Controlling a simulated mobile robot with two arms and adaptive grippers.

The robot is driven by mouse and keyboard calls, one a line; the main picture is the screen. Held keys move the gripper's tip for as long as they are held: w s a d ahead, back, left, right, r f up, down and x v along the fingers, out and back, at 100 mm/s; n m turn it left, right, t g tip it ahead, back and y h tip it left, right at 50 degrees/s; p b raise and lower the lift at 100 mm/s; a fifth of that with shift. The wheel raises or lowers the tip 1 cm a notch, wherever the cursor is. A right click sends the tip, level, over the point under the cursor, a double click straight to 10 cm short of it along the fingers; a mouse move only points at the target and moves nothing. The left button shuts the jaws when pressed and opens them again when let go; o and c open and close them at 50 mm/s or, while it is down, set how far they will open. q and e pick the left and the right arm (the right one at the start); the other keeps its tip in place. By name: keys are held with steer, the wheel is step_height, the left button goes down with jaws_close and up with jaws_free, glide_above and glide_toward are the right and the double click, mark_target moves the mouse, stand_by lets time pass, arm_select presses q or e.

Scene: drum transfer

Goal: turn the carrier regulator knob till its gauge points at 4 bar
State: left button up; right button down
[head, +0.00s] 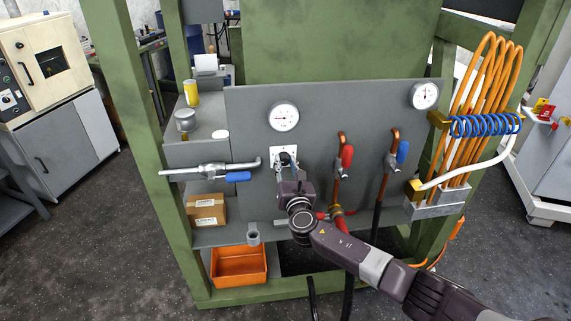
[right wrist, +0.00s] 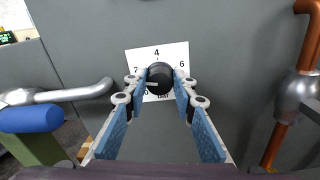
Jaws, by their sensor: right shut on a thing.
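The black regulator knob (right wrist: 160,73) sits on a white scale plate (right wrist: 137,62) marked 2, 4 and 6, with 4 at the top. A pale pointer mark on the knob's left side points left, below the 2. My right gripper (right wrist: 160,84) is shut on the knob, one blue-padded finger on each side. In the head view, my right gripper (head: 287,166) reaches the white plate (head: 276,151) on the grey panel and mostly hides the knob. The round gauge (head: 283,116) stands just above; its red needle points roughly left, its numbers too small to read. My left gripper is not in view.
A pipe with a blue-handled valve (head: 238,176) lies left of the knob. A red-handled valve (head: 347,157) and a blue-handled valve (head: 402,152) stand to the right on copper pipes. A second gauge (head: 424,95) is at the upper right. An orange bin (head: 238,280) sits below.

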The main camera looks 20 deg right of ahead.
steer(key=m+b, duration=0.3)
steer(key=shift+f, duration=0.3)
steer(key=m+b, duration=0.3)
steer(key=shift+m, duration=0.4)
steer(key=m+b, duration=0.3)
steer(key=m, duration=0.1)
steer(key=shift+m+b, duration=0.3)
steer(key=shift+b, duration=0.1)
steer(key=m+b, duration=0.2)
steer(key=m, duration=0.2)
steer(key=shift+d+r+m+h, duration=0.1)
steer(key=shift+m+h, duration=0.2)
steer(key=shift+m, duration=0.1)
steer(key=c, duration=1.6)
jaws_free()
